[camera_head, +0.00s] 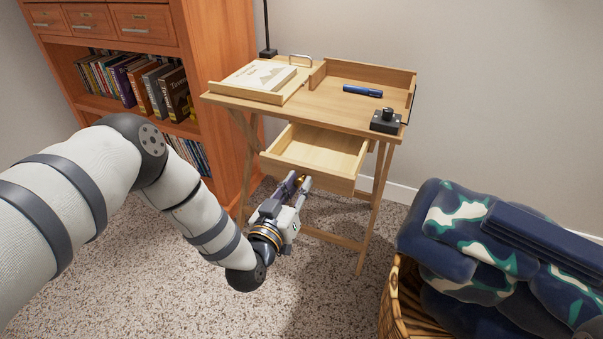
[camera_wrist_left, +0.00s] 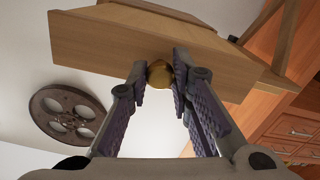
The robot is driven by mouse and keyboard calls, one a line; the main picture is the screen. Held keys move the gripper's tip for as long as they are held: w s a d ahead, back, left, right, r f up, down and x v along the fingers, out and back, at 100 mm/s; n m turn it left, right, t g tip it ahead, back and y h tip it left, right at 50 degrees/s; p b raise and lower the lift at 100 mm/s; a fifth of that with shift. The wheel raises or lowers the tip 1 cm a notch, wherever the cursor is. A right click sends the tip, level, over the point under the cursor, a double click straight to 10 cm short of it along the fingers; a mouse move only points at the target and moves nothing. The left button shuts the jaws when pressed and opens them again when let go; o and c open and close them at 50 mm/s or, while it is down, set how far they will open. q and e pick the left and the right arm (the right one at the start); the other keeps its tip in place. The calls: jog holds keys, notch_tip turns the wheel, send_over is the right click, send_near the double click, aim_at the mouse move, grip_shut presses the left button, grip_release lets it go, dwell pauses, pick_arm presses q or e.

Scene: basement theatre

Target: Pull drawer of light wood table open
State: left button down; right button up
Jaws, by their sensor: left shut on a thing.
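The light wood table (camera_head: 345,118) stands against the wall in the head view. Its drawer (camera_head: 338,143) is pulled out toward me, and its empty inside shows. My left gripper (camera_head: 299,184) is at the drawer front, shut on the round brass knob (camera_wrist_left: 159,74). In the left wrist view the fingers (camera_wrist_left: 159,76) sit on both sides of the knob, and the drawer front (camera_wrist_left: 100,45) lies behind it. My right gripper is in neither view.
On the table are a book (camera_head: 259,76), a blue marker (camera_head: 362,91) and a small black device (camera_head: 386,120). An orange wood bookcase (camera_head: 221,50) stands close on the left. A wicker basket (camera_head: 396,305) with patterned blankets (camera_head: 470,225) is at the right. Speckled carpet (camera_head: 325,270) lies in front.

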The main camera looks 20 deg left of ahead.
pick_arm(q)
jog(key=shift+s, duration=0.2)
jog(key=c, duration=1.4)
grip_release()
jog(key=s, duration=1.2)
jog(key=shift+a, duration=0.2)
jog(key=shift+f, duration=0.1)
